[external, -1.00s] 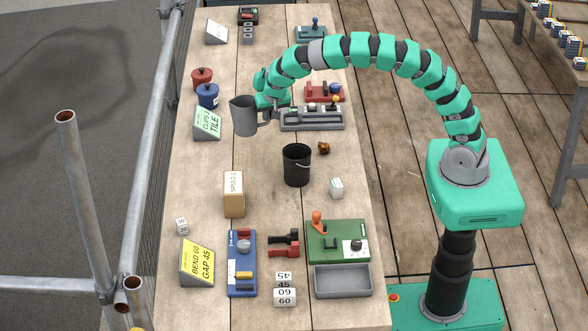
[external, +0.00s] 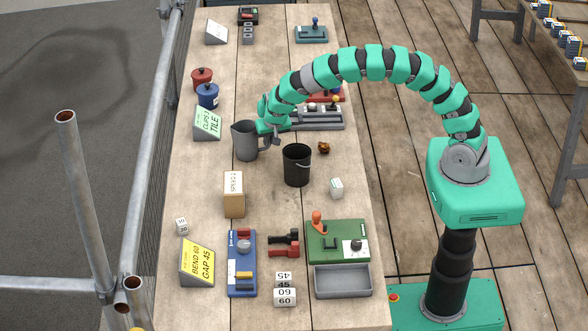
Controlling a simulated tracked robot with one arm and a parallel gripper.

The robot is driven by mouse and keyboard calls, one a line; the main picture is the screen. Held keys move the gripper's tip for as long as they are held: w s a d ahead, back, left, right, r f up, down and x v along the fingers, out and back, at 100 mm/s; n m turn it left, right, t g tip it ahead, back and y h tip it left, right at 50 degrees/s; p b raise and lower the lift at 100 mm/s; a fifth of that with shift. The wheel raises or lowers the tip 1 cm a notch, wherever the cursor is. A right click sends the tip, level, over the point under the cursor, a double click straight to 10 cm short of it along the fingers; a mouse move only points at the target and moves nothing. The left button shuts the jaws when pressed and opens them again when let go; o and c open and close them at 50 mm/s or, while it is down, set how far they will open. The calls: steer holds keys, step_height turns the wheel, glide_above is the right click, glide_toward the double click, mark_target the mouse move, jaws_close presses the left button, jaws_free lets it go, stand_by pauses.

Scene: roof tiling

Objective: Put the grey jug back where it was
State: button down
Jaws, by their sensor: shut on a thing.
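The grey jug (external: 244,141) is in the external view, upright, on or just above the bench left of the black bucket. I cannot tell whether its base touches the wood. My gripper (external: 269,136) is at the jug's right side, shut on it, with the arm arching over from the right. The fingertips are partly hidden by the gripper body.
The black bucket (external: 297,166) stands close to the right of the jug. A green tile sign (external: 207,123) and a blue pot (external: 207,95) are to the left.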

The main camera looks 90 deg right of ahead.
steer(key=c, duration=1.5)
jaws_free()
steer(key=shift+r, duration=0.1)
steer(key=v, duration=1.2)
steer(key=shift+b, duration=0.4)
